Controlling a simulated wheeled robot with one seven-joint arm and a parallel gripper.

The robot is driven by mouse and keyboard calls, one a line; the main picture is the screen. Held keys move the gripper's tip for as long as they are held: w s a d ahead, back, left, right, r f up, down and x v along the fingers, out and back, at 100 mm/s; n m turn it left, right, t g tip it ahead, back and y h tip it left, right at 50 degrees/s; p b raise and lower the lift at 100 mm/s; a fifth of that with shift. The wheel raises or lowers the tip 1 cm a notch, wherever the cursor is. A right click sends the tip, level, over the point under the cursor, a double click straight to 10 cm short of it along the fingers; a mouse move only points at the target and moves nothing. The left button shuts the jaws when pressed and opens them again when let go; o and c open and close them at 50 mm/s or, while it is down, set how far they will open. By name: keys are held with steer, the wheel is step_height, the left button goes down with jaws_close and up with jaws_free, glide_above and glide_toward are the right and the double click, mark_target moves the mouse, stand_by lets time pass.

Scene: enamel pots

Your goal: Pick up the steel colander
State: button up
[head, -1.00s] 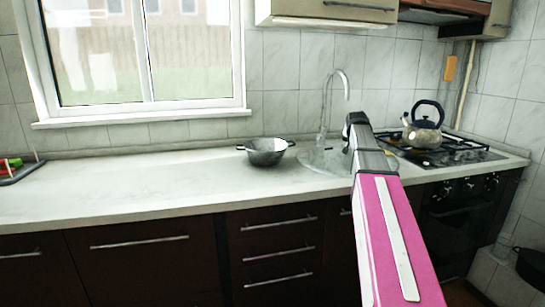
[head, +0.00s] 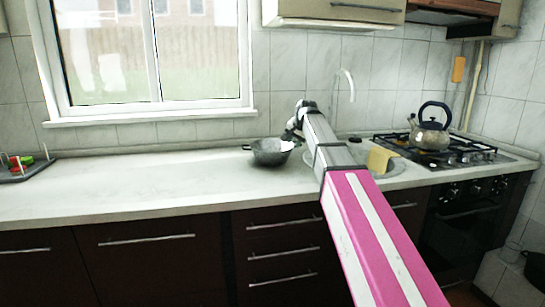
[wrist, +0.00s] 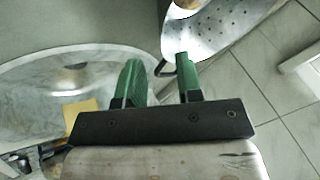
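The grey steel colander (head: 268,154) stands on the pale counter left of the sink in the head view, with a dark handle at its left. In the wrist view part of its perforated bowl (wrist: 217,32) shows at the top right, cut off by the frame. My gripper (wrist: 157,72) is open, its two green fingers apart. A dark loop handle of the colander shows beside the right fingertip, partly in the gap; I cannot tell whether they touch. In the head view my gripper (head: 293,132) is at the colander's right side and partly hides it.
The round sink (wrist: 35,85) with its tall tap (head: 347,85) lies right of the colander. A yellow cloth or sponge (head: 380,159) is at the sink. A kettle (head: 430,130) stands on the stove at the right. A dark tray (head: 25,170) is far left; counter between is clear.

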mark_target(290, 152)
steer(key=x, duration=0.8)
steer(key=shift+w, duration=0.25)
steer(key=shift+r, duration=0.1)
jaws_close()
